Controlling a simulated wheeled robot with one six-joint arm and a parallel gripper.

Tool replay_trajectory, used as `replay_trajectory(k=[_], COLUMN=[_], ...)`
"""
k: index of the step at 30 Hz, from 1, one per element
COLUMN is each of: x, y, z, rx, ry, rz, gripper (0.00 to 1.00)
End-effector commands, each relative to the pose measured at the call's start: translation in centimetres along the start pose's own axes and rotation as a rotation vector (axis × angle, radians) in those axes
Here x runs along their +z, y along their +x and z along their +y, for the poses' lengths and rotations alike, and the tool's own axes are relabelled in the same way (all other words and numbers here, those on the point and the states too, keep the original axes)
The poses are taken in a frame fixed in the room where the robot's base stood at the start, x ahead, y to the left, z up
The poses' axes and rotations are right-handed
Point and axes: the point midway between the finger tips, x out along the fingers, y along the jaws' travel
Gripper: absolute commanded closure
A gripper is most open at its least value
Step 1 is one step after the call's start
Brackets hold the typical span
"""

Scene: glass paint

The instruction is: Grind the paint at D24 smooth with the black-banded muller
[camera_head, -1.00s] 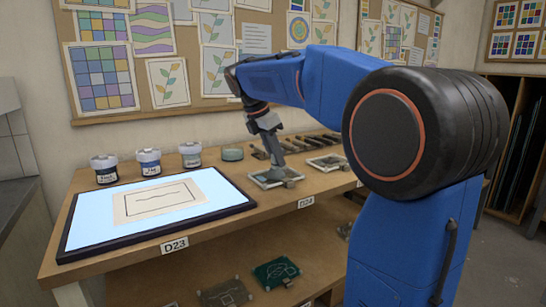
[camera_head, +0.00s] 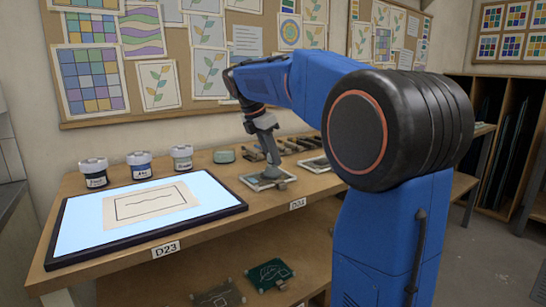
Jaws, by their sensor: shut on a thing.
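My gripper (camera_head: 270,160) points down at the grinding slab (camera_head: 256,185) above the D24 label (camera_head: 297,204), on the front part of the wooden table. The slab is small, pale-edged and greyish. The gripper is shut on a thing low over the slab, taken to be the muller. That thing is too small and too covered by the jaws to show a black band, and I cannot tell whether it touches the slab. The paint on the slab is too small to judge for smoothness.
A lit light panel (camera_head: 85,225) with a drawing sheet lies at left by the D23 label (camera_head: 165,249). A second slab (camera_head: 316,163) and dark tools (camera_head: 290,145) lie to the right.

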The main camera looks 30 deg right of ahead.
Motion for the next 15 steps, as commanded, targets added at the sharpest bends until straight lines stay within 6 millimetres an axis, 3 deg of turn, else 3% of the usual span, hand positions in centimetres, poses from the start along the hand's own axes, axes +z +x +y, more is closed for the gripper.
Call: replay_trajectory(k=[15], x=[-1.6], y=[-0.7], z=[0.9], rx=[0.001], ry=[-0.002], rz=[0.001], gripper=[0.99])
